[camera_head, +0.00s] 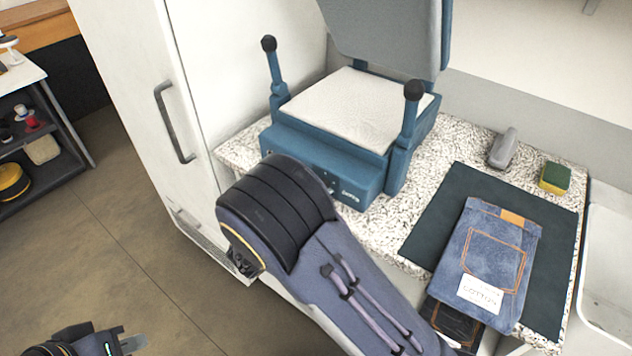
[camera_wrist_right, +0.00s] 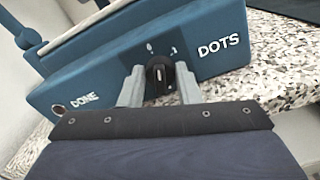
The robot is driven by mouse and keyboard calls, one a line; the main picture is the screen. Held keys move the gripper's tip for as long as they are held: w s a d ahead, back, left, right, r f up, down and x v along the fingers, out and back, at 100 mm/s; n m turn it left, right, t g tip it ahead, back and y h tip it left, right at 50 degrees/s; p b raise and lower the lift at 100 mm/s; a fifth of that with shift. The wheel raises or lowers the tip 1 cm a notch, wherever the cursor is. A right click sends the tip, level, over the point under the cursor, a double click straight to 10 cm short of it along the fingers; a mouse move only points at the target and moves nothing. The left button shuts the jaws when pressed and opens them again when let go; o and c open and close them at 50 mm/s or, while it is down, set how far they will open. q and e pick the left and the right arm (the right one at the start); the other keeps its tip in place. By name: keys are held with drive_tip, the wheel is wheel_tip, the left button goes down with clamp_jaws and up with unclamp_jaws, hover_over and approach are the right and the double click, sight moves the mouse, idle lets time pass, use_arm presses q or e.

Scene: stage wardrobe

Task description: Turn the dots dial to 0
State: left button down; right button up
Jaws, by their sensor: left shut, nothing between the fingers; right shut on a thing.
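The blue press (camera_head: 325,160) stands on the speckled counter with its lid raised. Its dots dial (camera_wrist_right: 158,64) is a black knob with a pale pointer mark, on the front panel left of the word DOTS. The pointer looks roughly upright; small printed marks sit above it, one at the right looking like a 1. My right gripper (camera_wrist_right: 159,88) is shut on the dial, one finger on each side. In the head view my right arm hides the dial. My left gripper (camera_head: 122,342) is shut and empty, low at the left over the floor, far from the press.
A DONE button (camera_wrist_right: 57,109) is left of the dial. Folded jeans (camera_head: 490,255) lie on a dark mat (camera_head: 440,215) right of the press. A sponge (camera_head: 555,177) and a grey object (camera_head: 503,149) lie behind. A white cabinet (camera_head: 130,60) stands left; floor beside it is clear.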

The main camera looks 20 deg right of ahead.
drive_tip(key=shift+n+p, duration=1.3)
drive_tip(key=shift+n, duration=0.6)
drive_tip(key=shift+f, duration=0.1)
drive_tip(key=o, duration=1)
drive_tip(key=shift+c, duration=0.2)
drive_tip(key=shift+a, duration=0.1)
drive_tip(key=b+v, duration=0.1)
drive_tip(key=v, duration=0.6)
drive_tip(key=shift+s+a, duration=0.25)
drive_tip(key=shift+d, duration=0.1)
